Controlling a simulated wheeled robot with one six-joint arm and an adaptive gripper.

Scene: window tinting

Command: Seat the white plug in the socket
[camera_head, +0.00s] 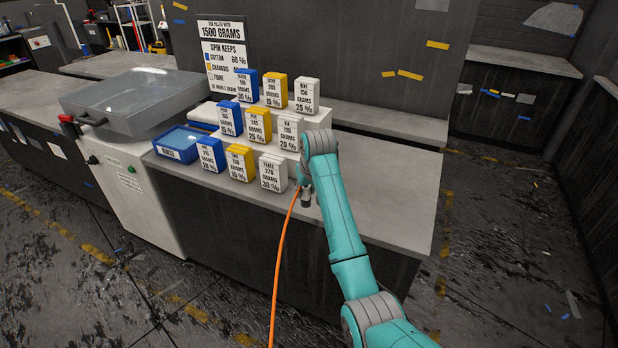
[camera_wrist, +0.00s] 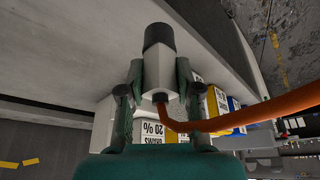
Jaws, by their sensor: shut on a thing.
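The white plug (camera_wrist: 158,72) has a dark grey round end (camera_wrist: 158,38) and an orange cable (camera_wrist: 215,121) leaving its other end. My gripper (camera_wrist: 157,78) is shut on the white plug, with one finger on each side of it. The dark end points away from my wrist. In the head view my gripper (camera_head: 304,186) is near the front edge of the grey counter, just right of the boxes, and mostly hidden by my arm. The cable (camera_head: 278,265) hangs down there in front of the counter. I cannot make out a socket in either view.
The grey counter (camera_head: 385,205) has free room right of my arm. Blue, yellow and white boxes (camera_head: 240,163) stand on steps left of my gripper, some close to it. A blue tray (camera_head: 178,143) and a white machine with a clear lid (camera_head: 130,100) are farther left.

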